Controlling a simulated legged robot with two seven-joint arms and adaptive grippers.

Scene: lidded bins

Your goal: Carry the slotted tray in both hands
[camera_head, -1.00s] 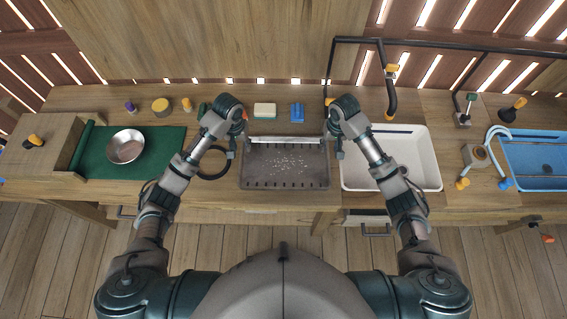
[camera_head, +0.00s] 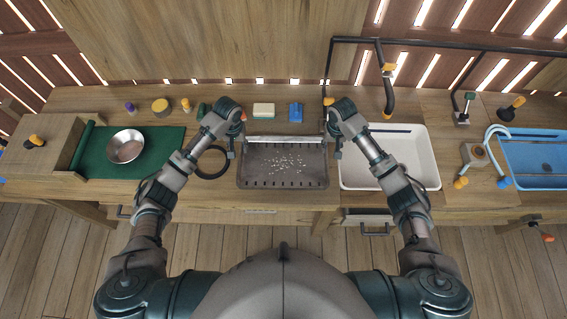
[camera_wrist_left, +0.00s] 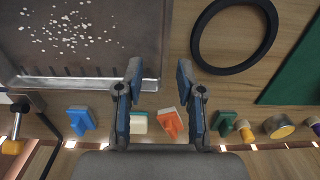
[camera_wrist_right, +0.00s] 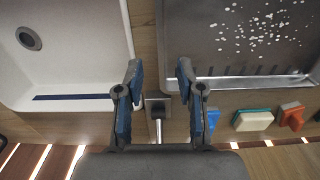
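The slotted tray (camera_head: 243,178) is dark grey metal with a row of slots along its near edge and white bits scattered on its floor. It lies on the wooden counter. My left gripper (camera_head: 236,140) is at its far left corner and my right gripper (camera_head: 333,142) at its far right corner. In the left wrist view the fingers (camera_wrist_left: 158,66) are apart, with the tray's side edge (camera_wrist_left: 166,30) showing between them. In the right wrist view the fingers (camera_wrist_right: 160,66) are also apart, with the tray's other side edge between them. I cannot tell whether the fingers reach down around the edges.
A white basin (camera_head: 432,165) stands close right of the tray. A black ring (camera_head: 212,177) lies on the left, beside a green mat (camera_head: 165,165) with a metal bowl (camera_head: 125,146). A sponge (camera_head: 264,110) and a blue item (camera_head: 296,112) lie behind.

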